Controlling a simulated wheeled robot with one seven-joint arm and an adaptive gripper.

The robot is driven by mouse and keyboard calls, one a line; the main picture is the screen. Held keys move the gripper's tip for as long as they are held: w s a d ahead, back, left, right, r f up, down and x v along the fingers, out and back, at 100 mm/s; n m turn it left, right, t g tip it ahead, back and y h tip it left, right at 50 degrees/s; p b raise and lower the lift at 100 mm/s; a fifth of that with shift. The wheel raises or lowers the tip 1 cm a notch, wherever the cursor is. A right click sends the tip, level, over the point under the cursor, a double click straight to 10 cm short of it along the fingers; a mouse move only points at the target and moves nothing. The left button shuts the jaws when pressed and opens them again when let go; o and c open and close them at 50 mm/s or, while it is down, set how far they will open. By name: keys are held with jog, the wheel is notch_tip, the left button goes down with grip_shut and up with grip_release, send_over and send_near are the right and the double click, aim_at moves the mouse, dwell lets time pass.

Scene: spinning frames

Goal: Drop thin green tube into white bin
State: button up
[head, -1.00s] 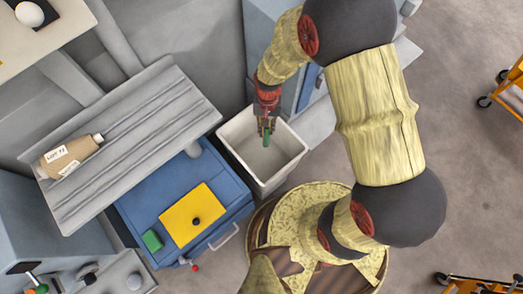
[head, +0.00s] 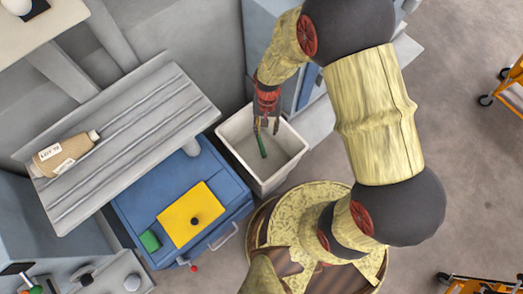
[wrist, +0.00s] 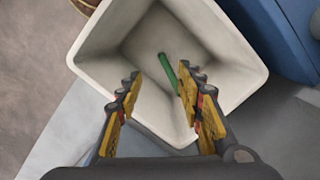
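The white bin (head: 285,172) stands below my gripper (head: 267,125), between the blue cabinet and my base. My gripper is over the bin with its fingers spread, as the wrist view (wrist: 160,95) also shows. The thin green tube (head: 262,147) is below the fingertips, tilted, inside the outline of the bin. In the wrist view the tube (wrist: 170,74) shows between the fingers against the bin's inside, partly hidden by the right finger. It looks free of the fingers; I cannot tell whether it rests on the bin floor.
A blue cabinet (head: 150,205) with a yellow plate (head: 180,225) and a green block (head: 150,241) stands left of the bin. A grey ridged shelf (head: 130,140) holds a brown bottle (head: 66,153). Orange carts (head: 510,90) stand on open floor at the right.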

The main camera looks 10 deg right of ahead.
notch_tip(320, 180, up, 12)
jog(key=w, duration=0.1)
jog(key=shift+w+d, duration=0.15)
jog(key=shift+w, duration=0.05)
dwell(0.3)
dwell(0.5)
